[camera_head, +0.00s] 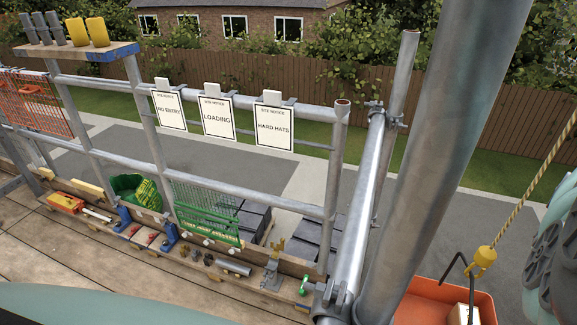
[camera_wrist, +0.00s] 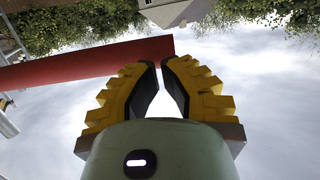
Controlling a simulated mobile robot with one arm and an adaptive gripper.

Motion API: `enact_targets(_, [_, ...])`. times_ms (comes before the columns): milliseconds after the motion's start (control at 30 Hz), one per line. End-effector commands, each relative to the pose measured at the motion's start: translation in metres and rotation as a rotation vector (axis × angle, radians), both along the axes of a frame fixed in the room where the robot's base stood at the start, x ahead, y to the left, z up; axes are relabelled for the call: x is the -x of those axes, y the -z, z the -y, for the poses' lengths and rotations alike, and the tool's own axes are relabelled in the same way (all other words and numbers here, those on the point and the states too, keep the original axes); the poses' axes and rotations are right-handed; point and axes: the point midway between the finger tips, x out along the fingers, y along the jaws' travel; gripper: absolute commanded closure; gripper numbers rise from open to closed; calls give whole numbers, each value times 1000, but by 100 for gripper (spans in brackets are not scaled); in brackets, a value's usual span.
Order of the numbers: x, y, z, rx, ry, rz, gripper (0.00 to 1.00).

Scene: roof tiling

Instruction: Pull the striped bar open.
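In the wrist view a plain red bar (camera_wrist: 70,66) runs from the left edge to an end just above my fingertips. No stripes show on this part of it, so I cannot tell whether it is the striped bar. My gripper (camera_wrist: 160,62) has two yellow stepped fingers with black inner pads. The fingertips are close together with a narrow gap of sky between the pads. The left finger overlaps the bar, which seems to pass beyond the tips; I cannot tell whether they touch. Neither the gripper nor a striped bar is visible in the head view.
A scaffold rail with hanging signs (camera_head: 218,117) stands ahead. A cluttered plank shelf with a green bucket (camera_head: 135,190) and green mesh (camera_head: 207,215) lies below. A thick grey pole (camera_head: 440,140) blocks the right side. An orange bin (camera_head: 440,303) stands at lower right.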

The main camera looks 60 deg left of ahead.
Motion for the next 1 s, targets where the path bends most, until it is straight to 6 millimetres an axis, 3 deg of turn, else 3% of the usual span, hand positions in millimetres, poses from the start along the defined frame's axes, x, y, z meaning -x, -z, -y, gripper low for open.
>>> enact_targets(800, [-11,2,0,-1,-4,2,100])
enact_targets(1000, [-26,10,-1,-9,-13,7,100])
